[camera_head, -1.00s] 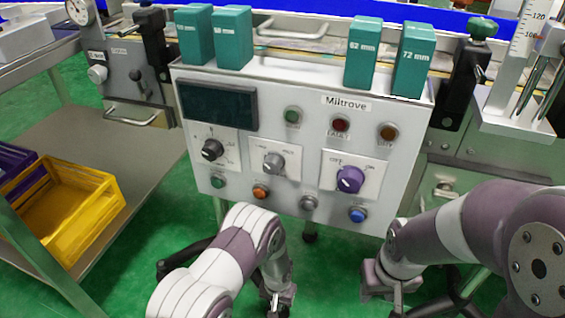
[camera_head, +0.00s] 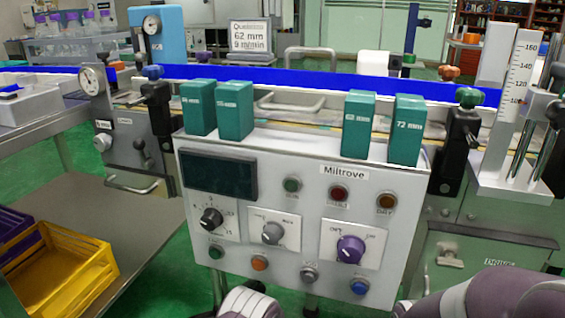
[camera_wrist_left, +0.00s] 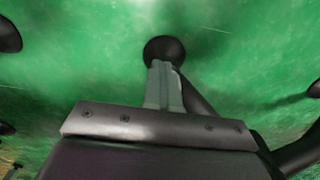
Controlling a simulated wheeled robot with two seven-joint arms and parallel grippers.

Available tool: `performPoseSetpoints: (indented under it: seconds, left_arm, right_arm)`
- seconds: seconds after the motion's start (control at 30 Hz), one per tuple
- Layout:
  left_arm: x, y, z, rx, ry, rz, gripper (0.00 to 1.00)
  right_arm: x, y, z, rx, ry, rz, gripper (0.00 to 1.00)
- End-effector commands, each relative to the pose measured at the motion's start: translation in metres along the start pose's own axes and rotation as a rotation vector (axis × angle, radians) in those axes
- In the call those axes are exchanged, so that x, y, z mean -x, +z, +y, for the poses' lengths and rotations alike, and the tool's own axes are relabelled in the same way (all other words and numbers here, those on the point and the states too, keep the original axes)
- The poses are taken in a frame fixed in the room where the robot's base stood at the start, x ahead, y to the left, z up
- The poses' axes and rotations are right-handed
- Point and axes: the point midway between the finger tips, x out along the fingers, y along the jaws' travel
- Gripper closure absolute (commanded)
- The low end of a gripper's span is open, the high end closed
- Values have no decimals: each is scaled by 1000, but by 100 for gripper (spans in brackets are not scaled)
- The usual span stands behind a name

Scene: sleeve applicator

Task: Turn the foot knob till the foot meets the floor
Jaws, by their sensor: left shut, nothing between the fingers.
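In the left wrist view, my left gripper (camera_wrist_left: 163,68) is shut and empty, pointing towards the green floor. A dark round disc (camera_wrist_left: 163,48) shows just beyond its fingertips; I cannot tell whether it is the foot or its knob, or whether the fingers touch it. A dark bar (camera_wrist_left: 200,103) runs beside the fingers. Any gap between the foot and the floor (camera_wrist_left: 240,50) cannot be made out. In the head view, only a piece of my left arm shows at the bottom edge, and my right arm is at the bottom right; both grippers are out of that view.
The Miltrove control panel (camera_head: 300,185) stands in front, with several teal blocks (camera_head: 235,110) on top. A yellow crate (camera_head: 65,270) is on the lower shelf at left. Other dark round shapes (camera_wrist_left: 8,36) lie at the wrist view's edges.

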Motion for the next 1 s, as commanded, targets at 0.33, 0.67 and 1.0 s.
performPoseSetpoints:
  seconds: [0.33, 0.67, 1.0]
  left_arm:
    - [-12, 5, -16, 13, -1, 0, 100]
    - [-12, 6, -25, 13, -1, -6, 100]
    - [-13, 7, -29, 12, -1, -13, 100]
  right_arm:
    - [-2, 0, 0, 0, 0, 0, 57]
    - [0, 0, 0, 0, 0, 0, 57]
    - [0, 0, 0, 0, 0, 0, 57]
